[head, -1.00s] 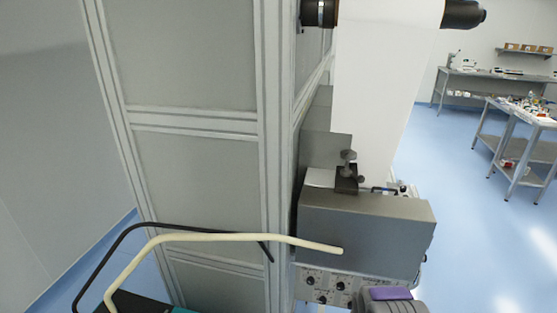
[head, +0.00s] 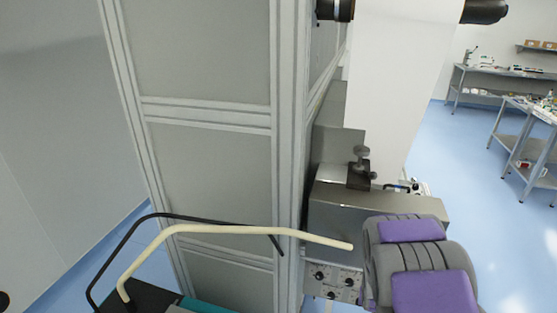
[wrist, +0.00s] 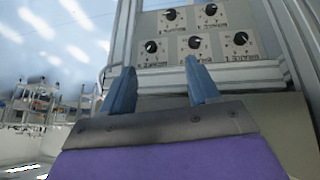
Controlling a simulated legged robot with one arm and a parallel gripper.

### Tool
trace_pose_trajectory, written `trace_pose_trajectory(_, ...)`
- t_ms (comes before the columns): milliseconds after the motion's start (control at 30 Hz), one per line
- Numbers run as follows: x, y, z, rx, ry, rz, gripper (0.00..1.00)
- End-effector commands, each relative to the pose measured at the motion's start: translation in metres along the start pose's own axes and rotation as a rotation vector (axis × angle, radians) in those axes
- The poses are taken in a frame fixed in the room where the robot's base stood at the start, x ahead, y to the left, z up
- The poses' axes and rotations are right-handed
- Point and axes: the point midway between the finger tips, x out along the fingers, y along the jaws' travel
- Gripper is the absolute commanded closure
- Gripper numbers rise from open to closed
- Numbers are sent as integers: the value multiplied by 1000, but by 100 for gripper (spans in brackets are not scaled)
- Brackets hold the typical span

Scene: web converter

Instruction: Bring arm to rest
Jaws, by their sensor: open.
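My gripper (wrist: 160,88) shows in the wrist view as two blue fingers standing apart, with nothing between them. Behind the fingers is a control panel (wrist: 197,36) with several black knobs. In the head view, my arm with grey and purple covers (head: 425,265) stands at the lower right, in front of the grey machine box (head: 335,205). The gripper itself cannot be made out in the head view. The knob panel (head: 332,282) shows there just left of the arm.
A tall grey framed cabinet (head: 210,160) fills the middle left. A bent cream tube (head: 240,230) and a black tube (head: 115,247) cross the lower left. Blue floor (head: 455,150) is open at the right, with metal workbenches (head: 500,82) beyond.

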Motion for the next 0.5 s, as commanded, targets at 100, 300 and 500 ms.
trace_pose_trajectory(100,-40,-6,-1,-10,-57,-8,40)
trace_pose_trajectory(300,-107,-16,16,-34,-175,-29,40)
trace_pose_trajectory(500,-178,-25,44,-69,-294,-59,40)
